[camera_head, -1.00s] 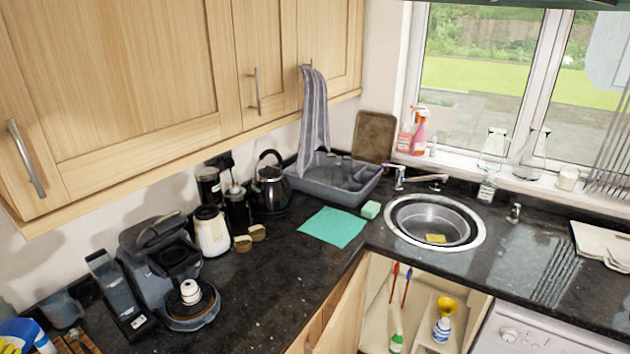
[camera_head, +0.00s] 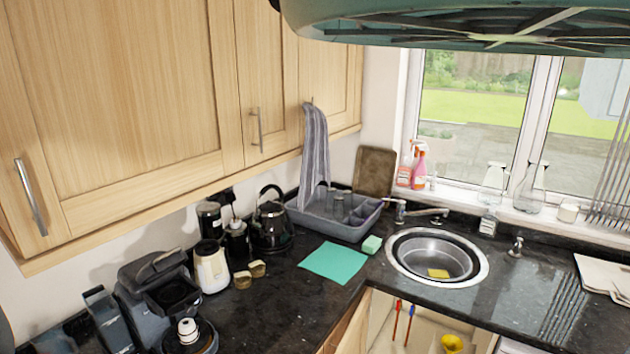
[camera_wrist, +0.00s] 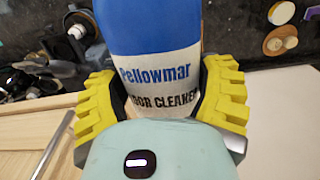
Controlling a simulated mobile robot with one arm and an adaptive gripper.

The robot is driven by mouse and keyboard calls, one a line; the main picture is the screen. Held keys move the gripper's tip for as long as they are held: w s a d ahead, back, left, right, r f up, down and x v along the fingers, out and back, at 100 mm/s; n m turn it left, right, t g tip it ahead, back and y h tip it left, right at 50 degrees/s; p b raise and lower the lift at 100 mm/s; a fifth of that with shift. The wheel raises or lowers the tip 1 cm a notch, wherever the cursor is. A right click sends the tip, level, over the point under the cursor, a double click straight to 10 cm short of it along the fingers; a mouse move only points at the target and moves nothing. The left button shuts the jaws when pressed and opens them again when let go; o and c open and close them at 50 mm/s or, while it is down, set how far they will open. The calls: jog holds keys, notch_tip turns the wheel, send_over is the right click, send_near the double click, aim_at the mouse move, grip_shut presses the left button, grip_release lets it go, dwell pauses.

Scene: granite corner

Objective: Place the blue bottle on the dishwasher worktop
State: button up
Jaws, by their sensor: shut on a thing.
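In the wrist view, my gripper (camera_wrist: 160,100) has its yellow ribbed fingers closed on both sides of the blue bottle (camera_wrist: 150,30). The bottle has a blue upper part and a white label band reading floor cleaner; its ends are out of frame or hidden by my gripper. Neither gripper nor bottle shows in the head view. There, the dark worktop over the dishwasher (camera_head: 550,312) lies at the lower right, beyond the sink. Only the top edge of the white dishwasher (camera_head: 512,346) shows below it.
The round sink (camera_head: 433,285) lies left of that worktop stretch. Pale boards (camera_head: 604,272) lie at its right and a rack (camera_head: 612,185) stands behind. A tap (camera_head: 516,246) stands near the sink. A coffee machine (camera_head: 165,290), kettle (camera_head: 271,225) and dish tray (camera_head: 335,218) line the left counter.

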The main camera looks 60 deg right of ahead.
notch_tip(320, 180, up, 16)
jog(key=p, duration=1.4)
jog(key=shift+r+p, duration=0.15)
jog(key=shift+p, duration=0.15)
